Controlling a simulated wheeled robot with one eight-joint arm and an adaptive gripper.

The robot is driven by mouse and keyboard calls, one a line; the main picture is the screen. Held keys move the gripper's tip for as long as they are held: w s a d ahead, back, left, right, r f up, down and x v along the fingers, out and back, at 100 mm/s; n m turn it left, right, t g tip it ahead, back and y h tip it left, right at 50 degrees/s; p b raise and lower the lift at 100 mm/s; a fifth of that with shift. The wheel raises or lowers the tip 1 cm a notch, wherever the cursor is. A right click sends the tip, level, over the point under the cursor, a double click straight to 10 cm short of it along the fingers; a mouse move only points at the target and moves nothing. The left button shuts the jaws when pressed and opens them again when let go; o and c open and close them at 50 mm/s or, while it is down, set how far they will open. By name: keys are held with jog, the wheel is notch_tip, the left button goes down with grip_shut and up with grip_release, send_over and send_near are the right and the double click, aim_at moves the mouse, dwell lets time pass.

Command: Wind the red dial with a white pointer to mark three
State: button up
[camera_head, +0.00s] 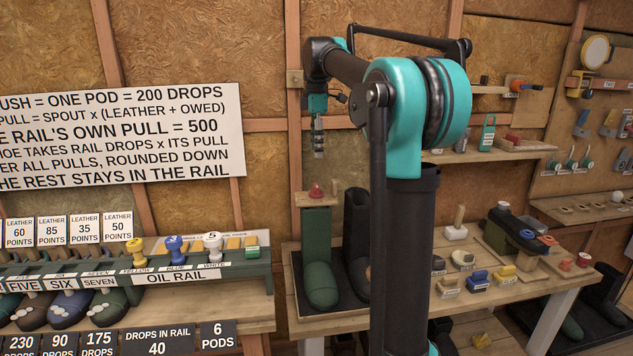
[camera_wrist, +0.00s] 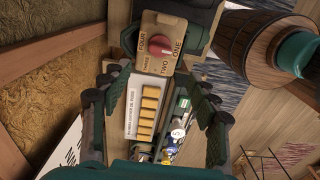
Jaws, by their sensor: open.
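The red dial (camera_wrist: 160,46) sits on a wooden plate marked ONE, TWO, THREE and FOUR (camera_wrist: 150,66). It is at the top of the wrist view, beyond my fingertips. Its white pointer is too small for me to read which mark it faces. In the head view the red dial (camera_head: 316,191) stands on a wooden top above a green boot (camera_head: 320,262). My gripper (camera_head: 318,138) hangs above it, apart from it. In the wrist view my gripper (camera_wrist: 158,82) has its two fingers spread wide with nothing between them.
The oil rail (camera_head: 178,276) with yellow, blue and white knobs is to the left. A dark boot (camera_head: 357,240) stands close beside the dial's boot. A workbench (camera_head: 480,312) with small parts is to the right. A barrel (camera_wrist: 245,45) shows in the wrist view.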

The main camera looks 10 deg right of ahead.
aim_at(317, 185)
notch_tip(317, 185, down, 11)
jog(key=shift+f, duration=0.2)
dwell(0.3)
jog(key=c, duration=1.2)
jog(key=shift+o, duration=0.2)
